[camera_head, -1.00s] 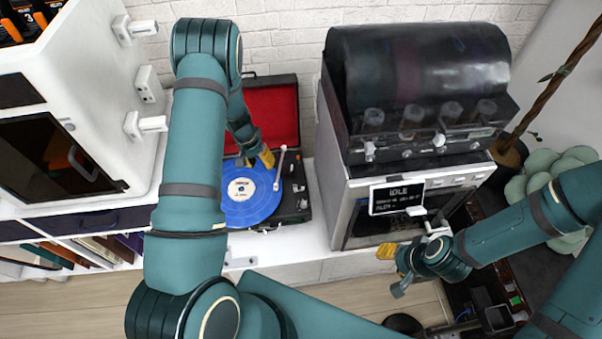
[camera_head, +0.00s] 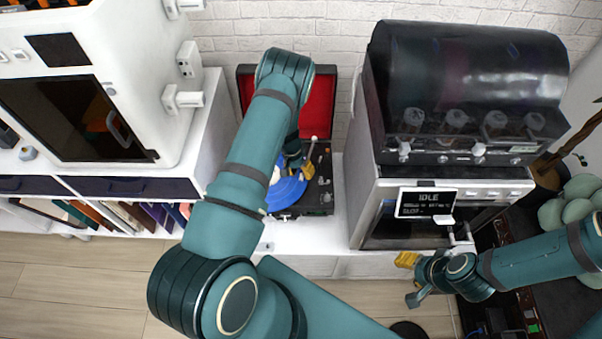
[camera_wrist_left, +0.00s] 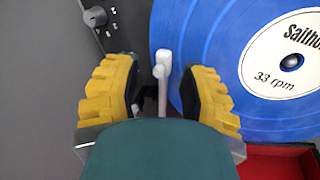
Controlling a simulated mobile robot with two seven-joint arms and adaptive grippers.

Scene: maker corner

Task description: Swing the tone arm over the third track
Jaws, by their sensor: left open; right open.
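The record player (camera_head: 325,180) is a black case with a raised red-lined lid on the white counter. A blue record (camera_head: 287,192) lies on it; its white label with "33 rpm" (camera_wrist_left: 285,75) shows in the left wrist view. The white tone arm (camera_head: 311,147) also shows in the left wrist view (camera_wrist_left: 162,72), its head at the record's outer edge. My left gripper (camera_wrist_left: 160,98) is open, one yellow finger on each side of the tone arm. In the head view the left gripper (camera_head: 305,168) is partly hidden by my arm. My right gripper (camera_head: 408,272) is open and empty.
A white cabinet with a dark window (camera_head: 75,115) stands left of the player. A black-topped machine with an "IDLE" display (camera_head: 427,202) stands to the right, close to my right gripper. A dark knob (camera_wrist_left: 95,16) sits on the player's deck.

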